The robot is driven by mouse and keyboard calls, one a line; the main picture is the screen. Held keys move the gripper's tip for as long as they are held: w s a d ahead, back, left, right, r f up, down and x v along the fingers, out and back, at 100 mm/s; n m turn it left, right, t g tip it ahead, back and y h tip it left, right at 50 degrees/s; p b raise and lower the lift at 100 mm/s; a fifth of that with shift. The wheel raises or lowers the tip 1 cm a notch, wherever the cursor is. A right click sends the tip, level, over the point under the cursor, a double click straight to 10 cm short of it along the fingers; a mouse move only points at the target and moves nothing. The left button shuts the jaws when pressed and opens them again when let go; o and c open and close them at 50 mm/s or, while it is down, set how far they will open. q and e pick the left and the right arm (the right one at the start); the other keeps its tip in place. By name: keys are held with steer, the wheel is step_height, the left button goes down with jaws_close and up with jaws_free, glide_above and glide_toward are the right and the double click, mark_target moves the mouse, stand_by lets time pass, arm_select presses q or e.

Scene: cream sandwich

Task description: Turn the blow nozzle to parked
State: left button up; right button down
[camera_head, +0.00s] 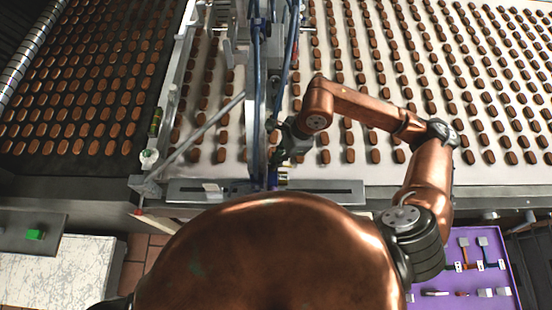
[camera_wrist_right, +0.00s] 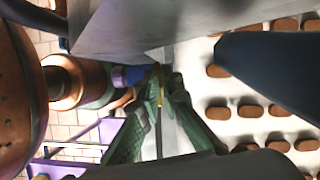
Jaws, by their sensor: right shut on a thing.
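My right gripper (camera_head: 274,156) reaches in from the right to the upright frame at the front edge of the conveyor. In the right wrist view its green fingers (camera_wrist_right: 160,88) are closed on a thin brass-coloured piece (camera_wrist_right: 158,76), which I take to be part of the blow nozzle. The nozzle's full shape and its angle are hidden behind the fingers, the hoses and the metal bracket. A blue fitting (camera_wrist_right: 130,76) sits just left of the fingertips in the wrist view. My left gripper is not in view.
Dark hoses (camera_head: 258,105) hang close to the right gripper. A slotted metal rail (camera_head: 325,192) runs along the front edge. Rows of brown sandwiches cover the white belt (camera_head: 357,133) and the dark belt at left. A purple tray (camera_head: 445,275) with small parts is at lower right.

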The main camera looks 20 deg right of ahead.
steer(key=shift+w, duration=0.1)
stand_by(0.7)
steer(key=c, duration=1.9)
jaws_free()
steer(key=shift+c, duration=0.2)
steer(key=v, duration=1.2)
